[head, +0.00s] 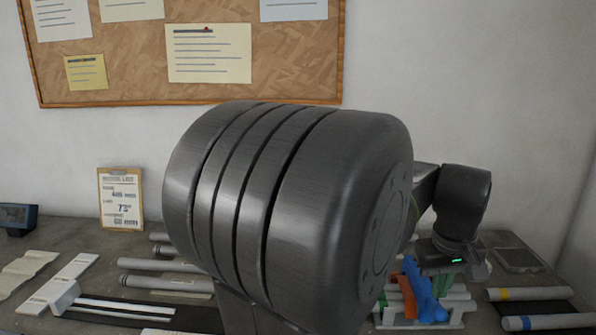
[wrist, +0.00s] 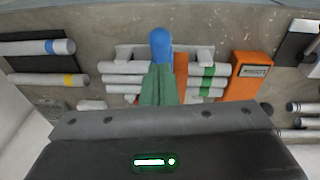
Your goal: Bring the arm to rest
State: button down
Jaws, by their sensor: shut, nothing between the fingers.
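My arm's large grey link fills the middle of the head view and hides much of the bench behind it. The arm reaches out to the right, over the bench. My gripper (wrist: 161,40) shows in the wrist view as a green finger part with a rounded blue end, closed with no gap or held object visible. It points over a rack (wrist: 122,52) of pale tubes. In the head view blue shapes (head: 424,294) show in front of my dark wrist, over the same rack; the exact finger outline is hard to make out there.
An orange labelled box (wrist: 248,75) stands beside the rack. Tubes with blue and yellow bands (head: 527,294) lie at the right. More grey tubes (head: 160,265) and a pale bracket (head: 62,298) lie at the left. A clipboard (head: 120,198) leans on the back wall.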

jog(key=w+r+g+p, duration=0.1)
jog(key=w+r, duration=0.3)
jog(key=r, duration=0.4)
jog(key=w+r+g+p, duration=0.2)
jog(key=w+r, duration=0.2)
jog(key=r, duration=0.4)
jog(key=shift+a+p, duration=0.3)
